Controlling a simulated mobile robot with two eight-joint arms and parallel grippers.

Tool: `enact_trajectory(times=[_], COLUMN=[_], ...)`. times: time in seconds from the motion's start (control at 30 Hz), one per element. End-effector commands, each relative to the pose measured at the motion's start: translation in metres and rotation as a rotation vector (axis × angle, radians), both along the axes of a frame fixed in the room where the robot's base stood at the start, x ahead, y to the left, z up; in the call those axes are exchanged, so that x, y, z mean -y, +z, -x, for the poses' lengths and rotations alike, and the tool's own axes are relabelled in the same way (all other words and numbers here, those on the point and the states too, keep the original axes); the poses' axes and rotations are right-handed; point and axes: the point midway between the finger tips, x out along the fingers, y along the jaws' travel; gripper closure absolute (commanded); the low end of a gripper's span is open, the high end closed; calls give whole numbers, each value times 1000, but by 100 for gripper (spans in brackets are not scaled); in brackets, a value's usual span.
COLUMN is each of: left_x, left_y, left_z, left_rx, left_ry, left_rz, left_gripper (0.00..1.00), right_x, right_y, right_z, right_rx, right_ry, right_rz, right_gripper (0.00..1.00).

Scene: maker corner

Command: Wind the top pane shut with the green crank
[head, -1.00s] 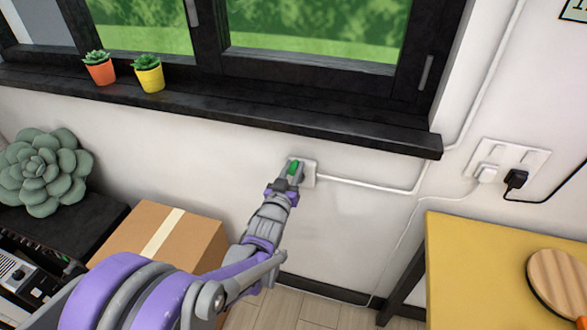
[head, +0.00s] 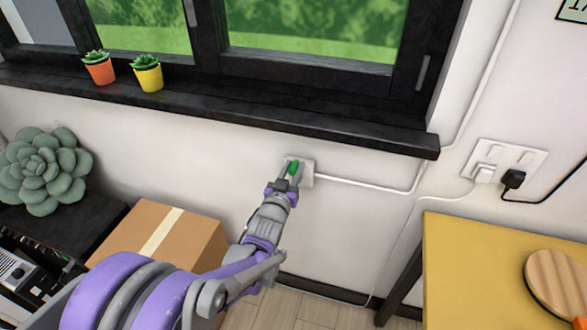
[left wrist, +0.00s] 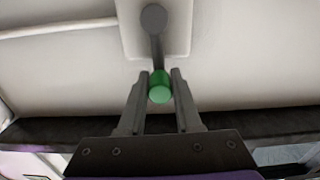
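The green crank handle (head: 293,168) sticks out from a white plate (head: 307,179) on the wall below the window sill. In the left wrist view, the green handle (left wrist: 160,88) hangs at the lower end of a grey crank arm (left wrist: 156,45). My left gripper (head: 290,174) is at the handle, with one finger on each side, closed against it. The fingers (left wrist: 160,82) also show in the left wrist view. The lower window panes (head: 310,35) are in view; the top pane is out of frame. My right gripper is not in view.
Two potted succulents, orange (head: 100,70) and yellow (head: 149,76), stand on the black sill (head: 230,118). A cardboard box (head: 195,235) is below left. A yellow table (head: 470,270) stands at the right. A white cable (head: 370,187) runs right from the crank plate.

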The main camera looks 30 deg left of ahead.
Motion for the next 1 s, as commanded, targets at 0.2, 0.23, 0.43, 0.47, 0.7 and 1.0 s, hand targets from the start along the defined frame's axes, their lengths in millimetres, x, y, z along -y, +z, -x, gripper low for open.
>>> enact_trajectory(times=[0.2, 0.23, 0.43, 0.47, 0.7, 1.0], left_x=[0, 0, 0, 0, 8, 22], left_y=[0, 0, 0, 0, 1, 0], left_z=[0, 0, 1, 2, 36, 90], left_rx=[0, 0, 0, 0, 0, 0], left_ry=[1, 1, 1, 1, 1, 1], left_rz=[0, 0, 1, 1, 1, 1], left_gripper=[38, 38, 38, 38, 38, 38], right_x=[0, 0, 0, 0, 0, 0], right_y=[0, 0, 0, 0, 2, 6], right_z=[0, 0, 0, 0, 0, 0], right_rx=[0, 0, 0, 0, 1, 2], right_ry=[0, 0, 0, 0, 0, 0], right_rz=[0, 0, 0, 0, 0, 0], right_gripper=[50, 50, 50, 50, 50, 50])
